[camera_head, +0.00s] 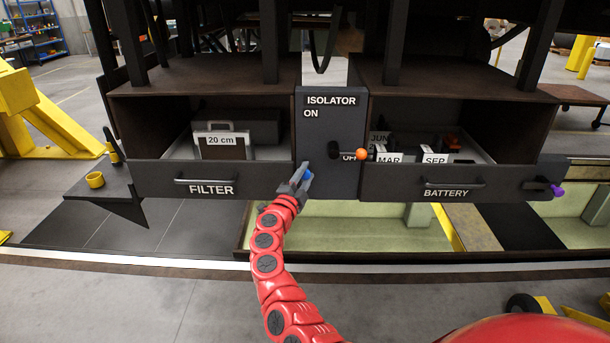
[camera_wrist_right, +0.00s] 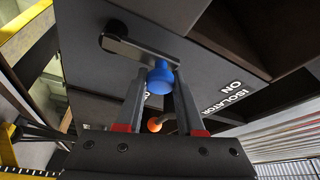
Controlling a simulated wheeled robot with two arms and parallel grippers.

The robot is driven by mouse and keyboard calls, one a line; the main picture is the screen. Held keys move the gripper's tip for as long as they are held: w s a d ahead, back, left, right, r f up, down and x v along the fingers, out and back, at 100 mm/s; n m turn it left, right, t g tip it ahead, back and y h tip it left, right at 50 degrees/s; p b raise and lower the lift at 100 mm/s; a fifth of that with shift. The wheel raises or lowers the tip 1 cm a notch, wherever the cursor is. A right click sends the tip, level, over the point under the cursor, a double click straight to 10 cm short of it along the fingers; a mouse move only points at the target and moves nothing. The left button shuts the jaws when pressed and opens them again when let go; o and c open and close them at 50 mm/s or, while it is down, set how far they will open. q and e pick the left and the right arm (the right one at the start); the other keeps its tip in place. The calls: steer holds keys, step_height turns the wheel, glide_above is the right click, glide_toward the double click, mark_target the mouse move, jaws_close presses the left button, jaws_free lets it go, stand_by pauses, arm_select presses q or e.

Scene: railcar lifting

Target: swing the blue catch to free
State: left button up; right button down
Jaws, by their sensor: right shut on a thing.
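The blue catch (camera_head: 308,175) sits at the lower left of the dark ISOLATOR panel (camera_head: 335,115), beside the FILTER drawer. In the right wrist view it is a flat dark arm with a blue knob (camera_wrist_right: 160,79) at its end. My right gripper (camera_head: 303,178) has its fingers on either side of the knob and is shut on it; the fingers hide part of the catch in the head view. The isolator lever has an orange knob (camera_head: 361,154) and points right, by the partly covered OFF label. My left gripper is not in view.
The FILTER drawer (camera_head: 160,181) holds a case marked 20 cm. The BATTERY drawer (camera_head: 400,188) holds labelled blocks and has a purple knob (camera_head: 556,190) at its right. Open floor lies in front.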

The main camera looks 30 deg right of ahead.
steer(key=shift+r, duration=0.1)
steer(key=c, duration=0.5)
jaws_free()
steer(key=shift+w, duration=0.1)
steer(key=shift+d, duration=0.1)
steer(key=b+v, duration=0.2)
steer(key=v, duration=0.6)
steer(key=b+v, duration=0.2)
steer(key=v, duration=0.7)
steer(key=shift+f+b, duration=0.25)
steer(key=shift+b, duration=0.15)
steer(key=shift+f, duration=0.1)
